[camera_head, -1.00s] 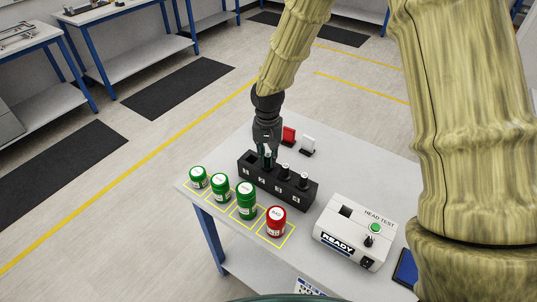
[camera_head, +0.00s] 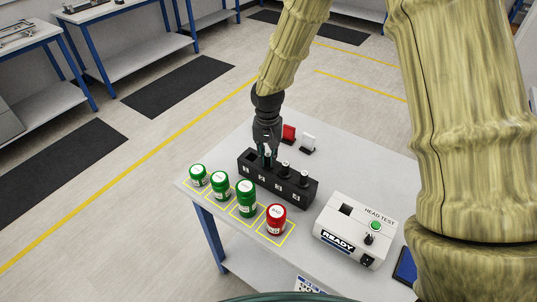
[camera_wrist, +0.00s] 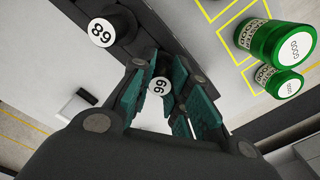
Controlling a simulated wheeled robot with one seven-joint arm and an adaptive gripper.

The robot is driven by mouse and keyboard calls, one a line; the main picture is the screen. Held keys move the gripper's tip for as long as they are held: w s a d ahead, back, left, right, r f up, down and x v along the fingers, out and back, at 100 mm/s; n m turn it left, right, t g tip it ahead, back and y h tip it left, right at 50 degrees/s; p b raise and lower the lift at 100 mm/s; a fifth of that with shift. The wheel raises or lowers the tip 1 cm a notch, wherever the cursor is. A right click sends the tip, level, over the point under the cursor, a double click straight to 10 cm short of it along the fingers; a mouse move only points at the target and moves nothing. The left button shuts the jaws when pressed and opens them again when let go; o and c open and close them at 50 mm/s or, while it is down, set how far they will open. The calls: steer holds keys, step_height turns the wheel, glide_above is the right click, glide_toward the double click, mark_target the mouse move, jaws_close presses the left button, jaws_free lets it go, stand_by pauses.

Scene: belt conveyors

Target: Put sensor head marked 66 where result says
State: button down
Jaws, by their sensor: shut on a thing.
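The black rack (camera_head: 247,163) stands on the white table with several sensor heads upright in its row of slots. My gripper (camera_head: 267,156) reaches down into it near its left end. In the wrist view my gripper (camera_wrist: 160,95) has its green pads shut on a sensor head (camera_wrist: 159,84) whose round white label reads 66 or 99, depending on which way up it is. That head appears still at its slot. Another sensor head (camera_wrist: 103,32), reading 68 or 89, stands beside it. The tester (camera_head: 345,233), labelled HEAD TEST, shows READY; its square socket looks empty.
Three green jars (camera_head: 246,199) and one red jar (camera_head: 276,220) marked BAD stand in yellow squares in front of the rack. A red item (camera_head: 289,133) and a white item (camera_head: 308,143) stand behind it. A blue item (camera_head: 405,266) lies right of the tester.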

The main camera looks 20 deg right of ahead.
stand_by(0.3)
steer(key=c, duration=1.3)
jaws_free()
step_height(320, 180, up, 12)
steer(key=shift+f, duration=0.1)
